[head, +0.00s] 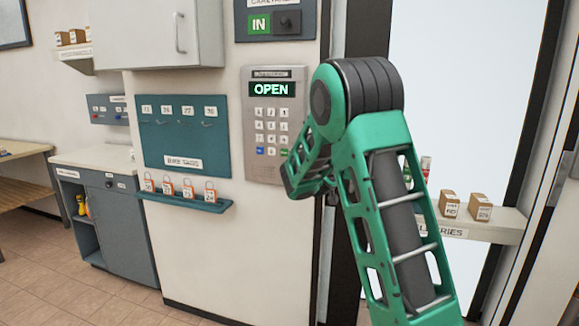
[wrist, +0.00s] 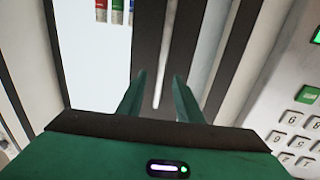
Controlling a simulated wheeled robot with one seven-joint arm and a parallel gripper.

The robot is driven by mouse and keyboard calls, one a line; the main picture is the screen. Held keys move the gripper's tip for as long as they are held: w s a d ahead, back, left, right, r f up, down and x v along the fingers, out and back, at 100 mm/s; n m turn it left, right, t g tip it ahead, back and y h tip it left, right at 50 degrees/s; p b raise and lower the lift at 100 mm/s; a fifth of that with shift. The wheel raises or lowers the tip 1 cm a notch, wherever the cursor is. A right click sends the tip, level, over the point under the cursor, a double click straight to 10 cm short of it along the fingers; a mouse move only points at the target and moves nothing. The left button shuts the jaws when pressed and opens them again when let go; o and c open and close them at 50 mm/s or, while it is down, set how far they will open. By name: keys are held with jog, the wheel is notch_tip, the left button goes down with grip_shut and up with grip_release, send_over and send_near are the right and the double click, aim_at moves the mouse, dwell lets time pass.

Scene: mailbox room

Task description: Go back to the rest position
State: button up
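My green arm is bent up in front of the wall in the head view. My gripper (wrist: 158,78) shows in the wrist view with its two green fingers apart and nothing between them. It points at the dark door frame strip (wrist: 168,50), left of the keypad (wrist: 300,125). In the head view the keypad panel (head: 263,130) is on the wall just left of my arm, and its display reads OPEN. The forearm mostly hides the gripper in the head view.
A shelf with small boxes (head: 483,207) is right of my arm. A teal tag board (head: 184,133) and a ledge with several tags (head: 190,203) are on the wall to the left. A grey cabinet (head: 118,225) stands further left. Floor (head: 60,280) is clear at lower left.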

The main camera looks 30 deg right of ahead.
jog(key=s+a+f+g+y, duration=0.1)
jog(key=s+f+g+y, duration=0.3)
jog(key=s, duration=0.7)
jog(key=s+a+f+g+y, duration=0.1)
jog(key=s+f+g+y, duration=0.3)
jog(key=s, duration=0.7)
jog(key=s+a+f+n+g+y, duration=0.1)
jog(key=s+a+f+n+y, duration=0.1)
jog(key=s+a, duration=0.8)
jog(key=s+a+f+n+g+y, duration=0.1)
jog(key=s+a+f+y, duration=0.4)
jog(key=s+a, duration=0.6)
jog(key=s+n, duration=0.1)
jog(key=s, duration=0.1)
jog(key=shift+s+f+n, duration=0.3)
jog(key=shift+s+n, duration=0.05)
jog(key=shift+n, duration=0.05)
jog(key=shift+d, duration=0.1)
